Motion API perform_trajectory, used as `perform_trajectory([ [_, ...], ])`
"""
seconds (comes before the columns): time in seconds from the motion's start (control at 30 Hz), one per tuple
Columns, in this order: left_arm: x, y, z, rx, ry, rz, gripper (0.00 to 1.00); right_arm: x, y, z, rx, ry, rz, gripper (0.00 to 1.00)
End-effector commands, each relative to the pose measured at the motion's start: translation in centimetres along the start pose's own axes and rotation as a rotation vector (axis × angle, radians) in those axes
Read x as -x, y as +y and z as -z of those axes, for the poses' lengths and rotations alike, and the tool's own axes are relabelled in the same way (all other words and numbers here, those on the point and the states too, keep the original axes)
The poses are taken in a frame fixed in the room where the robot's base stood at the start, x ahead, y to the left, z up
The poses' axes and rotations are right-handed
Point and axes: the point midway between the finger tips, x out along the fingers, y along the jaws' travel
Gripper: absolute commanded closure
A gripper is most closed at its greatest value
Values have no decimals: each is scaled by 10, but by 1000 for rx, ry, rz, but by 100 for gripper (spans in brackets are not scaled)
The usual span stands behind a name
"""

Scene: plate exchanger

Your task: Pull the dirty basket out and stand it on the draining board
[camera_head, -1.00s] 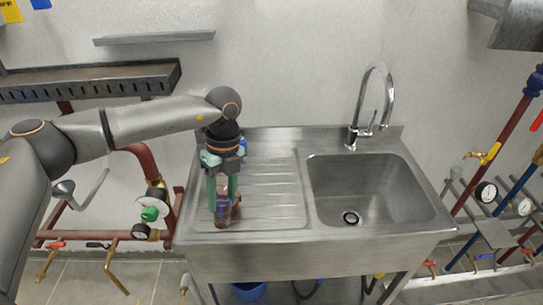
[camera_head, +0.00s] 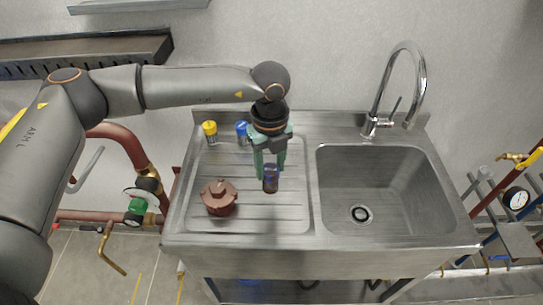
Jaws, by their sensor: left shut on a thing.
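My left gripper (camera_head: 270,168) points down over the draining board (camera_head: 298,212), its green fingers shut on a small dark blue and brown cylinder (camera_head: 271,181). The cylinder looks like the dirty basket. It is upright between the fingertips, over the right part of the ribbed area; I cannot tell whether its bottom touches the board. A reddish-brown lobed body (camera_head: 220,198) stands on the board to the left and nearer, apart from the gripper. Its inside is not visible. My right gripper is not in view.
A yellow-topped item (camera_head: 210,131) and a blue-topped item (camera_head: 241,132) stand at the back of the board, the blue one close to my gripper. The sink basin (camera_head: 362,182) with its tall tap (camera_head: 373,121) is to the right. The board's front strip is clear.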

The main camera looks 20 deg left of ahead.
Motion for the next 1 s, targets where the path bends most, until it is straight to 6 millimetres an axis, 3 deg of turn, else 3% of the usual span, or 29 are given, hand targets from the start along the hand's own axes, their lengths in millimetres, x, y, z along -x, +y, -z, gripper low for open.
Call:
perform_trajectory([
  [0.1, -19, 0, 0, 0, 1, 0, 100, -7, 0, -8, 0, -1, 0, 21],
  [0.5, -62, 0, 0, 0, 0, 0, 100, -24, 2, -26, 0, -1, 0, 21],
  [1.0, -73, 0, 0, 1, 0, 0, 100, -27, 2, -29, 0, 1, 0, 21],
])
